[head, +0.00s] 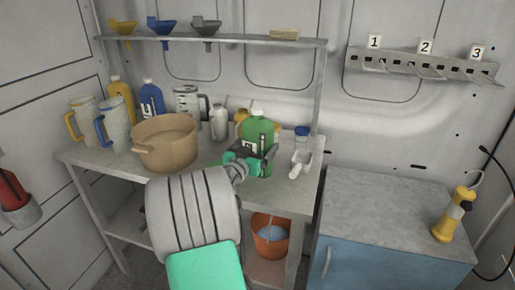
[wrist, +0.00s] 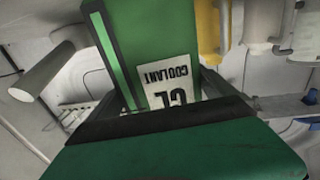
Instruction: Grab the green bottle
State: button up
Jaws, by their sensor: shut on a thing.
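The green bottle (head: 259,135) with a white cap stands upright at the right part of the grey workbench (head: 212,179). My gripper (head: 250,158) is at the bottle's front, shut on it. In the wrist view the green bottle (wrist: 150,45) fills the upper middle, with a white label reading "COOLANT" upside down. My gripper's dark finger edge (wrist: 160,118) crosses in front of it. The lower part of the bottle is partly hidden by the gripper in the head view. I cannot tell whether the bottle is lifted off the bench.
A tan pot (head: 165,148), jugs and a blue bottle (head: 151,100) stand left. A shelf (head: 215,40) runs above. A blue cabinet (head: 385,245) stands right, its top mostly clear.

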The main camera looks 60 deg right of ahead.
jog(key=shift+r, duration=0.25)
